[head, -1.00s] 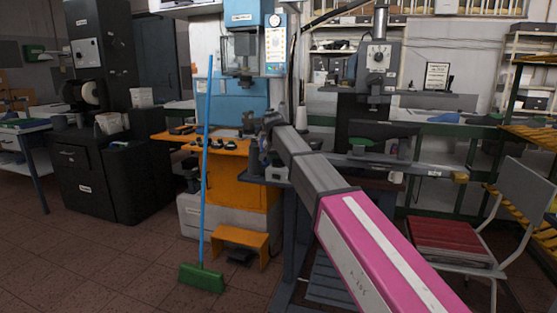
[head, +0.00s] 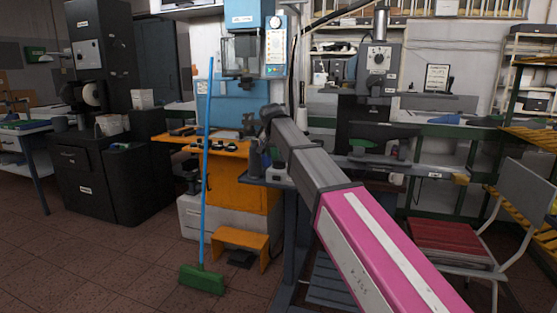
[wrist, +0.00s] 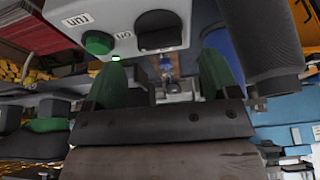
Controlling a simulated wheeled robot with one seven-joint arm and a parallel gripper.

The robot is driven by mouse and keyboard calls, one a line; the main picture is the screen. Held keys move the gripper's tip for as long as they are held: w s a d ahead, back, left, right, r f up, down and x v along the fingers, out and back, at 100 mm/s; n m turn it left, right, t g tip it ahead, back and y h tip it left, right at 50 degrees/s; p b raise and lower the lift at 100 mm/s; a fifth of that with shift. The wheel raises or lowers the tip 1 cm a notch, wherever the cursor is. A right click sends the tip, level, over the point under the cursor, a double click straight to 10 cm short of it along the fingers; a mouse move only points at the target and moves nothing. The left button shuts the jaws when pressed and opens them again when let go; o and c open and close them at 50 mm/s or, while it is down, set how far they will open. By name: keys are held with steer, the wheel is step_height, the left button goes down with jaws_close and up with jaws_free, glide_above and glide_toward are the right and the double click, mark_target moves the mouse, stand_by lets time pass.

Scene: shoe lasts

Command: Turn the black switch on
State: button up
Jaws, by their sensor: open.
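The black switch (wrist: 160,30) shows in the wrist view at the top middle, on a pale grey panel (wrist: 185,12). In the head view my arm reaches toward the bench by the blue and orange machine. I cannot make out the switch there.
A green button (wrist: 98,42) sits beside the switch, close to the left fingertip. A dark cylinder (wrist: 262,40) is at the right in the wrist view. The head view shows a blue and orange machine (head: 232,100), a green broom (head: 203,279) and a red-seated chair (head: 440,237).

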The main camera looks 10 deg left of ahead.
steer(key=v, duration=0.6)
steer(key=shift+r, duration=0.3)
steer(key=shift+s, duration=0.15)
